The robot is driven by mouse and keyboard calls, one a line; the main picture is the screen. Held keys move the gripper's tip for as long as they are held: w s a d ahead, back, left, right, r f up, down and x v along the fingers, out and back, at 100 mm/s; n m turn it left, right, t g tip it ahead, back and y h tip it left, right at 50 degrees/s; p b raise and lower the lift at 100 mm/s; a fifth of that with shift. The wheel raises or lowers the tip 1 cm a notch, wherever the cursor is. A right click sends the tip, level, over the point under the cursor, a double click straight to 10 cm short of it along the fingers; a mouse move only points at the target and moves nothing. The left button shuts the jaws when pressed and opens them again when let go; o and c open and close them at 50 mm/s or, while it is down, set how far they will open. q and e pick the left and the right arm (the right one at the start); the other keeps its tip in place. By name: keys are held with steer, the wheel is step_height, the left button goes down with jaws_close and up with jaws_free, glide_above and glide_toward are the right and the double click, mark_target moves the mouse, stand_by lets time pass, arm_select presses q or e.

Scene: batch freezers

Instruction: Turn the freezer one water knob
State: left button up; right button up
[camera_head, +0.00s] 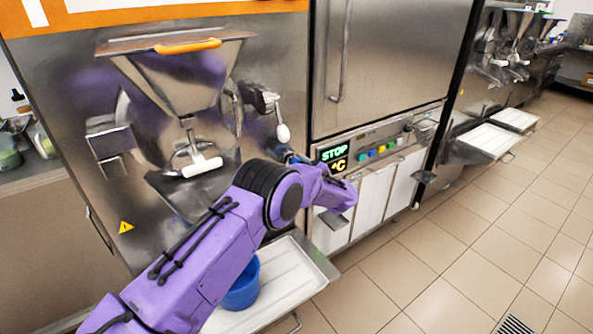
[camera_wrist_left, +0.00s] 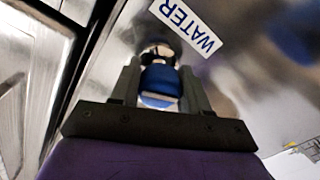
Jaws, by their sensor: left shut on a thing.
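The blue water knob (camera_wrist_left: 160,80) sits between the two dark fingers of my left gripper (camera_wrist_left: 162,88) in the left wrist view. The gripper is shut on it. A white label reading WATER (camera_wrist_left: 186,26) is on the metal panel beside the knob. In the head view my purple left arm reaches across the front of the nearest freezer (camera_head: 75,90). Its wrist bends beside the freezer's right side, and the gripper there is mostly hidden by the arm. My right gripper is not in view.
A blue bucket (camera_head: 243,288) stands on a white tray (camera_head: 285,283) below my arm. A white-tipped lever (camera_head: 282,132) and a white handle (camera_head: 202,167) stick out from the freezer. Tiled floor (camera_head: 440,250) lies open at right.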

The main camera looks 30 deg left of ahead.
arm_select(q)
steer(key=n+b, duration=0.3)
steer(key=n, duration=0.1)
steer(key=shift+f+n, duration=0.15)
steer(key=shift+n, duration=0.15)
steer(key=shift+r+n+b, duration=0.2)
steer(key=shift+n+b, duration=1)
steer(key=shift+n, duration=0.6)
steer(key=o, duration=1)
steer(key=shift+o, duration=0.2)
steer(key=b+v, duration=0.1)
steer(key=v, duration=0.9)
steer(key=shift+s+d+r, duration=0.15)
steer(key=shift+d+r, duration=0.05)
steer(key=shift+d, duration=0.1)
